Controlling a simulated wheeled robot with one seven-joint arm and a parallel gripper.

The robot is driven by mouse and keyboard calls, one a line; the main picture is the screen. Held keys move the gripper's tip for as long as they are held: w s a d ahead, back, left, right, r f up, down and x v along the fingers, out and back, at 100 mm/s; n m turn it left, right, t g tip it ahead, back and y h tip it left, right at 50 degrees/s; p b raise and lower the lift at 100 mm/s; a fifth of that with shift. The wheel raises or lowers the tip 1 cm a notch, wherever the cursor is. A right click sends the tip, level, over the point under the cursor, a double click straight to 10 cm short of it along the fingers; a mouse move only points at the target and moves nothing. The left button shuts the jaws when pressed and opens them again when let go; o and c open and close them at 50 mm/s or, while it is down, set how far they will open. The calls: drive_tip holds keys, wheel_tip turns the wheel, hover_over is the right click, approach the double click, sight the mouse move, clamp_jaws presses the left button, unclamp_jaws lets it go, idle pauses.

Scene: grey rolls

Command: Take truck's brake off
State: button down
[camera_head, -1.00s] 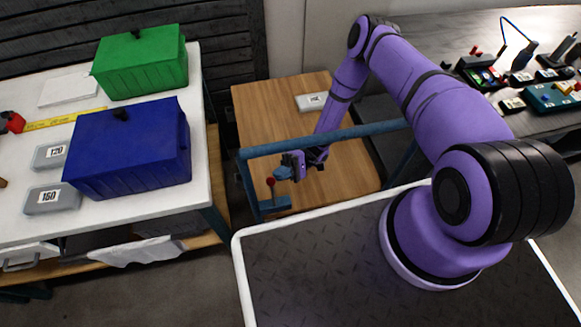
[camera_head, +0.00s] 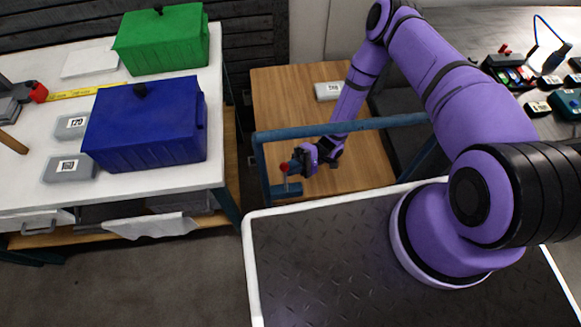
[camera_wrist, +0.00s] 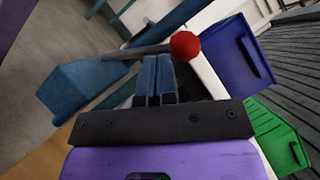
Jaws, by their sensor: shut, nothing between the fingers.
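The truck has a wooden deck (camera_head: 285,95) and a blue tubular handle frame (camera_head: 390,122). Its brake lever is a thin rod with a red ball knob (camera_head: 284,167), standing on a blue bracket (camera_head: 283,190) at the frame's lower left. My gripper (camera_head: 294,167) is shut and empty, just right of the knob. In the wrist view, the shut blue fingers (camera_wrist: 155,68) point at the lever rod (camera_wrist: 140,52); the red knob (camera_wrist: 185,45) is just right of the fingertips and the blue bracket (camera_wrist: 82,88) is left. I cannot tell whether the fingers touch the rod.
A white table (camera_head: 150,182) at left holds a green bin (camera_head: 162,42), a blue bin (camera_head: 145,130) and small grey boxes. A small labelled box (camera_head: 328,91) lies on the truck's deck. The blue handle bar crosses near my forearm. A workbench with electronics stands at right.

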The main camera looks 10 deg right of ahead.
drive_tip(key=shift+s+r+n+h, duration=0.2)
drive_tip(key=shift+r+n+h, duration=0.25)
drive_tip(key=shift+n, duration=0.35)
drive_tip(key=s+n+h, duration=0.1)
drive_tip(key=n, duration=0.1)
drive_tip(key=s+r+n+h, duration=0.1)
drive_tip(key=n, duration=0.1)
drive_tip(key=shift+s+r+h, duration=0.2)
drive_tip(key=shift+s+h, duration=0.05)
drive_tip(key=shift+h, duration=0.1)
drive_tip(key=s+n+t+h, duration=0.1)
drive_tip(key=n, duration=0.1)
drive_tip(key=s+n+t, duration=0.1)
drive_tip(key=shift+s+a+r+n+h, duration=0.1)
drive_tip(key=shift+s+r+n+h, duration=0.15)
drive_tip(key=shift+n+h, duration=0.15)
drive_tip(key=shift+s+f, duration=0.1)
drive_tip(key=shift+s, duration=0.2)
drive_tip(key=shift+s, duration=0.1)
